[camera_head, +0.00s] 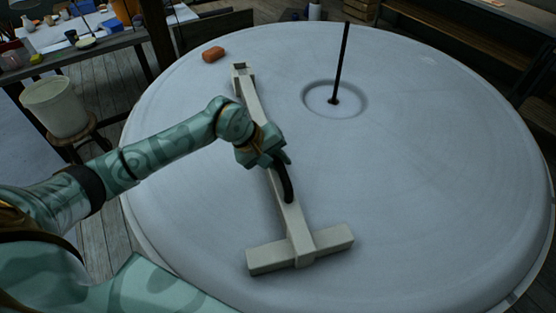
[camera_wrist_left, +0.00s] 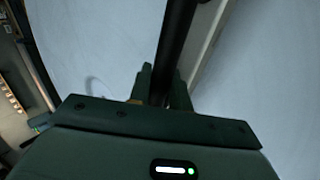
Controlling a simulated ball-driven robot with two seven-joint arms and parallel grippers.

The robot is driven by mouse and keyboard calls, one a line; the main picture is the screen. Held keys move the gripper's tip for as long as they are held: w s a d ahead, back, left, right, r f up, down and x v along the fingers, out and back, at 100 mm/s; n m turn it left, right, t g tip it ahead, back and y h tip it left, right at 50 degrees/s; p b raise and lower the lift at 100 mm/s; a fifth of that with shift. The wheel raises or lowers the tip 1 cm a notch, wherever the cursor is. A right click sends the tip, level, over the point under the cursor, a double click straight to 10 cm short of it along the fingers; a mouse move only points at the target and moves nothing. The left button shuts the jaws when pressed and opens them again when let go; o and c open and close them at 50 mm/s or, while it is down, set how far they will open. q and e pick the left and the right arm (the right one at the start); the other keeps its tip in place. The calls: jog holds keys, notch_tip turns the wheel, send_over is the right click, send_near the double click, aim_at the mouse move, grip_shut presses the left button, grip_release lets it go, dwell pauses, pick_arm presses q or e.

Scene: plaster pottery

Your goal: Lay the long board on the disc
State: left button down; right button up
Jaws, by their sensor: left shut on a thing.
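The long board (camera_head: 294,226) is a cream, T-shaped piece with a wide crossbar at its near end and a small block at its far end. It lies along the left part of the big pale disc (camera_head: 440,180), on it or just above it; I cannot tell if they touch all along. My left gripper (camera_head: 277,160) is over the board's middle, shut on its black curved handle (camera_head: 288,184). In the left wrist view the fingers (camera_wrist_left: 161,88) close around the dark handle (camera_wrist_left: 176,40), with the board's pale edge (camera_wrist_left: 206,42) beside it. My right gripper is out of view.
A thin dark rod (camera_head: 342,60) stands upright in a round hollow right of the board. A white bucket (camera_head: 54,106) stands on a stool at left. The disc's right side is clear.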

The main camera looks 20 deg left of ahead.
pick_arm(q)
jog(key=shift+w+r, duration=0.1)
jog(key=shift+r, duration=0.05)
jog(key=c, duration=1.3)
grip_release()
jog(key=shift+c, duration=0.2)
jog(key=shift+o, duration=0.7)
jog(key=shift+s+f, duration=0.2)
jog(key=v, duration=1.6)
jog(key=shift+r+b, duration=0.25)
jog(key=shift+b, duration=0.15)
